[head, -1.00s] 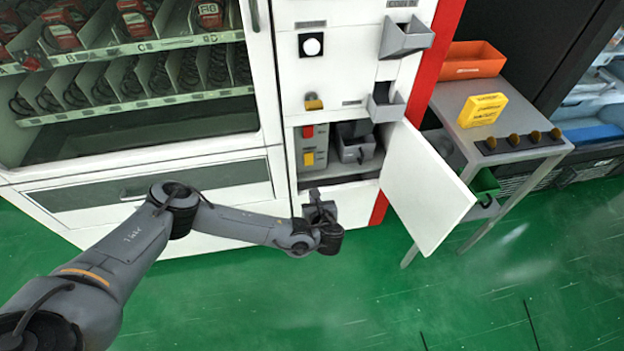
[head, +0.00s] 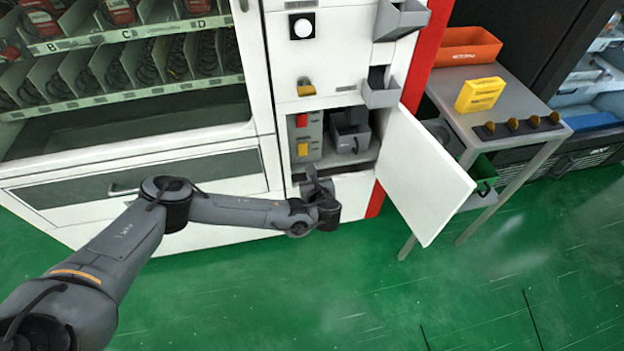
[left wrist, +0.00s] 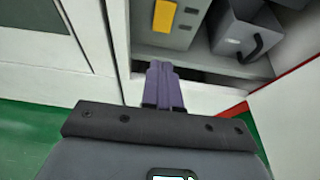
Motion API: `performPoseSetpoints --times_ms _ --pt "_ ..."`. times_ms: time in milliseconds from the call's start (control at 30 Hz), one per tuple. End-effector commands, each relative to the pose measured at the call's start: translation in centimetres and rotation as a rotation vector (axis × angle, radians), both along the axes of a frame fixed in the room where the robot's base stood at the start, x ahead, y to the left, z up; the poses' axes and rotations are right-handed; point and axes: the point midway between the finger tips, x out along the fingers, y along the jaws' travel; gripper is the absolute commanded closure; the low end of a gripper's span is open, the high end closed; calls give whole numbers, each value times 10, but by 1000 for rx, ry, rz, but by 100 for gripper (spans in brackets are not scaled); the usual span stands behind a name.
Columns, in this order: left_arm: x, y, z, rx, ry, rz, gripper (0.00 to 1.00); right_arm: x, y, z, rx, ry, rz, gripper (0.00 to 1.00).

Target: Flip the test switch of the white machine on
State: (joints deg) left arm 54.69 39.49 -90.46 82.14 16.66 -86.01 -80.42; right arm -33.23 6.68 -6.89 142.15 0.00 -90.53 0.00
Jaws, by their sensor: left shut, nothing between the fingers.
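The white machine (head: 225,164) has an open lower compartment. Inside it, at the left, is a grey control box (head: 316,132) with a red part (head: 302,120) above a yellow part (head: 302,150). I cannot read which is the test switch. The yellow part also shows at the top of the left wrist view (left wrist: 164,16). My left gripper (head: 311,170) is at the compartment's lower front edge, below the yellow part and apart from it. In the left wrist view its fingers (left wrist: 162,70) are together and empty, pointing toward the compartment. My right gripper is in neither view.
A grey bin with a handle (head: 350,132) stands right of the control box. The white door (head: 425,175) hangs open to the right. A grey side table (head: 515,90) holds an orange tray (head: 468,57) and a yellow box (head: 480,95). Green floor in front is clear.

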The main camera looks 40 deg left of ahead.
Motion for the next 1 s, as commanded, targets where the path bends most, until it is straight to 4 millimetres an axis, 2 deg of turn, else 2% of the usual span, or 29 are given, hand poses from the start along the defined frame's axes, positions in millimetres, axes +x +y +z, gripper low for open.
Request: performPoseSetpoints --times_ms 33,200,400,500,733,1000 --pt "5 7 -9 0 0 4 100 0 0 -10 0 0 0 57" --pt "24 29 -24 0 0 4 100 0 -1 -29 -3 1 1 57" --pt "45 52 -36 -1 0 3 100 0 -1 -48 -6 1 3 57" --pt "55 63 -37 -1 -1 1 100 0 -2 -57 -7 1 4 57" --pt "67 77 -36 -1 -1 0 100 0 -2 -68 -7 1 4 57" --pt "70 80 -34 -1 -1 0 100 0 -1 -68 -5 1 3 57"
